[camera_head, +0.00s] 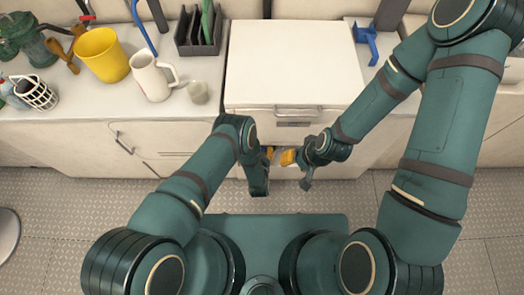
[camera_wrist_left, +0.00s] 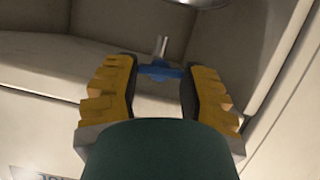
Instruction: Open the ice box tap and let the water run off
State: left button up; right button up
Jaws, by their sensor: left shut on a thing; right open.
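The white ice box (camera_head: 295,65) stands between the counters, its lid shut and a metal latch (camera_head: 294,115) on its front. My left gripper (camera_head: 269,153) is low in front of the box, higher in the picture than the right one. In the left wrist view its yellow fingers (camera_wrist_left: 158,75) are shut on the blue tap handle (camera_wrist_left: 160,70), which has a thin metal stem behind it. In the head view the tap is hidden by my grippers and arms. My right gripper (camera_head: 289,158) is open, close beside the left one. I see no running water.
A blue object (camera_head: 366,40) lies on the right counter.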

pick_arm(q)
jog(key=shift+w, duration=0.1)
jog(key=o, duration=1.2)
